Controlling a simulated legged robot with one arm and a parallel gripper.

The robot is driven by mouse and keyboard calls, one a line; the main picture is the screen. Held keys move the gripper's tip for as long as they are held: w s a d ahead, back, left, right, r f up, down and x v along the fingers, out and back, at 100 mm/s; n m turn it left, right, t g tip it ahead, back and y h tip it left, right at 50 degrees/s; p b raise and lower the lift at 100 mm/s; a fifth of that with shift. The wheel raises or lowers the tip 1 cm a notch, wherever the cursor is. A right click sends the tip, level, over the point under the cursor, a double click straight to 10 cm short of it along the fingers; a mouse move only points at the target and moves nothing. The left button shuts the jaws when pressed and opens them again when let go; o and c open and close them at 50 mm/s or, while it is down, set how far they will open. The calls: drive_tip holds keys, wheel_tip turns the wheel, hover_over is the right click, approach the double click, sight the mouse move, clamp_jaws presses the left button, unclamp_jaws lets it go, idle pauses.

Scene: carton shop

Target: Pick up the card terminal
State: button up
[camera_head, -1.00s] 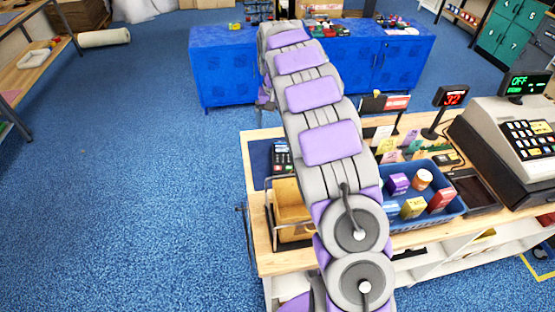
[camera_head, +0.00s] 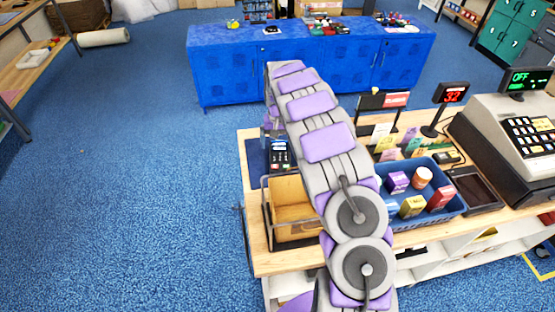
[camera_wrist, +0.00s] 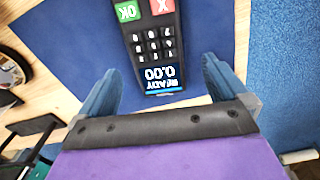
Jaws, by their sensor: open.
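The card terminal (camera_head: 279,154) is a dark handset with a keypad, lying on a dark blue mat (camera_head: 256,157) at the left part of the wooden counter. In the wrist view the card terminal (camera_wrist: 155,45) shows its green OK key, red X key, number keys and a lit screen reading READY 0.00. My gripper (camera_wrist: 160,85) is open, its two blue fingers on either side of the terminal's screen end, not touching it.
A wood-and-wire box (camera_head: 291,206) stands in front of the terminal. A blue basket (camera_head: 428,217) of small cartons is to the right, with a cash register (camera_head: 510,130) beyond. A blue cabinet (camera_head: 225,75) stands behind the counter.

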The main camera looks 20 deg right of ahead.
sight(280, 154)
drive_tip(key=shift+d+f, duration=0.6)
drive_tip(key=shift+d, duration=0.3)
drive_tip(key=f, duration=0.1)
drive_tip(key=a+f, duration=0.1)
drive_tip(key=f, duration=0.1)
drive_tip(key=a+f+b, duration=0.1)
drive_tip(key=shift+s+f, duration=0.15)
drive_tip(key=shift+s, duration=0.05)
drive_tip(key=shift+a+f, duration=0.1)
drive_tip(key=shift+a, duration=0.15)
drive_tip(key=shift+d+f, duration=0.1)
drive_tip(key=shift+d, duration=0.55)
drive_tip(key=shift+c, duration=0.7)
drive_tip(key=shift+d, duration=0.35)
drive_tip(key=c, duration=0.3)
drive_tip(key=shift+a, duration=0.7)
drive_tip(key=c, duration=0.6)
drive_tip(key=shift+c, duration=0.6)
drive_tip(key=shift+d, duration=0.4)
drive_tip(key=shift+w+d+r, duration=0.1)
drive_tip(key=shift+d+r, duration=0.1)
drive_tip(key=shift+r, duration=0.5)
wheel_tip(280, 154, up, 9)
drive_tip(key=p, duration=0.1)
drive_tip(key=shift+a, duration=0.15)
